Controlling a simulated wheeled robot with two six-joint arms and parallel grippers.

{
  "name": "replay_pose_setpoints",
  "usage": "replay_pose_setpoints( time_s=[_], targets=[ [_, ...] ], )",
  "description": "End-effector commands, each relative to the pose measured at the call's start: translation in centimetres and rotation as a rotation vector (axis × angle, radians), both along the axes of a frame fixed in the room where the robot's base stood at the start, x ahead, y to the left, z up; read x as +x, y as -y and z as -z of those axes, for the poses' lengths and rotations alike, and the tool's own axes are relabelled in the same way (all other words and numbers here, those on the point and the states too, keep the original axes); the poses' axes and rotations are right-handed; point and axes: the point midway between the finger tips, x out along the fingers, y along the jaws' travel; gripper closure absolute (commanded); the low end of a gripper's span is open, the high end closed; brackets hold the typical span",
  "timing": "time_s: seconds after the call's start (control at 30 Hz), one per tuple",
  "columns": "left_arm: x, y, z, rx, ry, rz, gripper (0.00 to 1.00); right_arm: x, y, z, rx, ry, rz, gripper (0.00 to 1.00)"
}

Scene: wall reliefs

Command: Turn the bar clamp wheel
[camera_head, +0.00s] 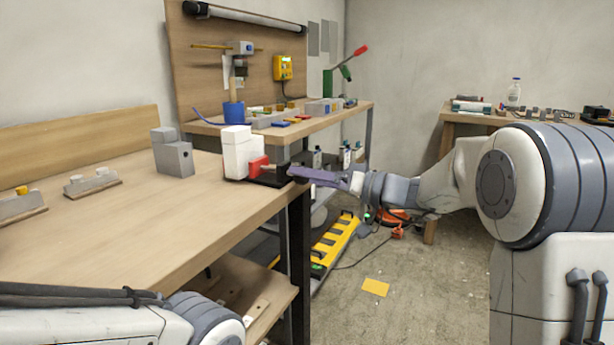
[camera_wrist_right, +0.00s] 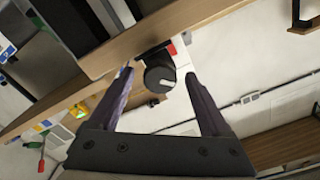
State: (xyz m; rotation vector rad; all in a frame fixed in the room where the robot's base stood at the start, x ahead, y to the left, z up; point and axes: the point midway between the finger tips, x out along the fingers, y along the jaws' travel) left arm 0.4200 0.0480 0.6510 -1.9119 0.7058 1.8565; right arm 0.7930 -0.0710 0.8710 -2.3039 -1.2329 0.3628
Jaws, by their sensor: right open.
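The bar clamp has a red jaw (camera_head: 258,166) and a black bar (camera_head: 268,179) at the right edge of the workbench, against a white block (camera_head: 237,153). Its black round wheel (camera_wrist_right: 160,80) with a pale mark shows in the right wrist view; in the head view my gripper partly hides that end. My right gripper (camera_head: 298,173) has purple fingers and is open. In the wrist view, the right gripper (camera_wrist_right: 159,73) has one finger on each side of the wheel, with visible gaps. My left arm shows at the bottom left; its gripper is out of view.
The wooden workbench (camera_head: 130,225) has a grey block (camera_head: 172,155) and small fixtures on its left. A second bench behind holds a blue cup (camera_head: 234,112) and tools.

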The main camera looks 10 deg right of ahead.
Motion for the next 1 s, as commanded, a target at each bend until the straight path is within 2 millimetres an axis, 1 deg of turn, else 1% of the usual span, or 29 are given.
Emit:
replay_pose_setpoints(
  time_s=[0.03, 0.3, 0.43, 0.6, 0.9, 0.97, 1.0],
  targets=[
    [0.0, 0.0, -0.1, 0.000, 0.000, 0.000, 0.20, -0.4, 0.9, -0.1, 0.000, -0.001, 0.006, 0.18],
    [0.0, 0.0, -0.6, 0.000, 0.000, 0.000, 0.20, -3.4, 5.4, -0.1, -0.001, 0.000, 0.007, 0.18],
    [0.0, 0.0, -0.8, 0.000, 0.000, 0.000, 0.20, -4.5, 7.0, -0.1, -0.001, -0.001, 0.006, 0.18],
    [0.0, 0.0, -0.8, 0.000, 0.000, 0.000, 0.20, -5.2, 7.9, 0.0, -0.001, 0.000, 0.003, 0.18],
    [0.0, 0.0, -0.8, 0.000, 0.000, 0.000, 0.20, -5.3, 7.9, 0.0, -0.002, 0.000, 0.001, 0.18],
    [0.0, 0.0, -1.0, 0.000, 0.000, 0.000, 0.20, -5.2, 8.0, 0.3, -0.019, -0.006, 0.002, 0.18],
    [0.0, 0.0, -1.1, 0.000, 0.000, 0.000, 0.20, -5.1, 8.0, 0.8, -0.044, -0.016, 0.002, 0.18]
  ],
)
